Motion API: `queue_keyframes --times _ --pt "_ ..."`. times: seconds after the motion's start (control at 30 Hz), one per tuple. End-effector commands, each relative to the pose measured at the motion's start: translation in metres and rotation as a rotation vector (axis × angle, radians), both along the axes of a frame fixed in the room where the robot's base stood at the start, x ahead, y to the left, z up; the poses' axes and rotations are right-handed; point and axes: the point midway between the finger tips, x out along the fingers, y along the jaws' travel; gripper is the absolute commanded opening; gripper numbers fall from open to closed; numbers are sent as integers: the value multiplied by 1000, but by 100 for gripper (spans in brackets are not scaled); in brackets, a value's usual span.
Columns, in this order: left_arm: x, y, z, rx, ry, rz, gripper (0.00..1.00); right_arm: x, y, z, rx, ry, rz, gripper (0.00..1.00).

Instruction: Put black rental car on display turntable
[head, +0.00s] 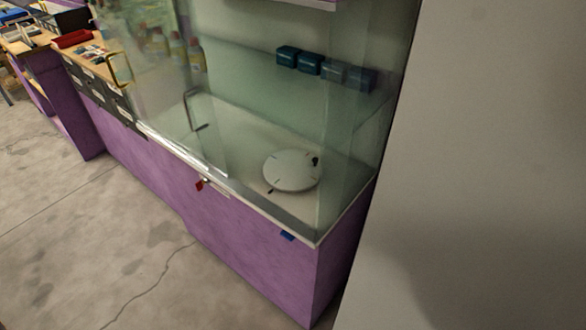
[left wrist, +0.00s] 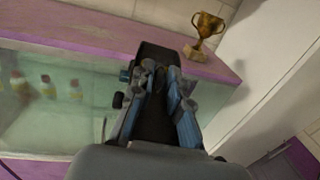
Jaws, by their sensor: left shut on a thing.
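The display turntable (head: 291,170) is a pale round disc with small dark marks, low inside the glass case at the right of the head view. A small dark piece sits at its right rim. My left gripper (left wrist: 160,85) shows in the left wrist view, its blue-padded fingers shut on a dark thing between them. That thing looks like the black rental car (left wrist: 157,120), mostly hidden by the fingers. Neither gripper shows in the head view, and my right gripper is in no view.
The glass case (head: 340,205) stands on a purple counter (head: 250,230). A door handle (head: 192,112) and a red tag (head: 200,184) are at its front. Blue boxes (head: 310,64) sit at its back. A gold trophy (left wrist: 207,28) stands on a purple-edged top. A grey wall is at right.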

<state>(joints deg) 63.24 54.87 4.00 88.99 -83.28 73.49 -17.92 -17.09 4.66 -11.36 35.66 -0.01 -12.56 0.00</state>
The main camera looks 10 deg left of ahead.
Motion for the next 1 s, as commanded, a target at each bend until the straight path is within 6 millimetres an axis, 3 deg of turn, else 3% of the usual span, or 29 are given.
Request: queue_keyframes --times 0.27,0.47,0.73,1.0 --pt "20 -18 -44 2 4 4 0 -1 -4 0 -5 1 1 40" --pt "35 -42 -97 1 8 -6 0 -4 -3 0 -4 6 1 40" --pt "39 -91 -208 0 10 -33 0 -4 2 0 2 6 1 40" --pt "3 -141 -319 -2 12 -57 0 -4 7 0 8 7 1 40"
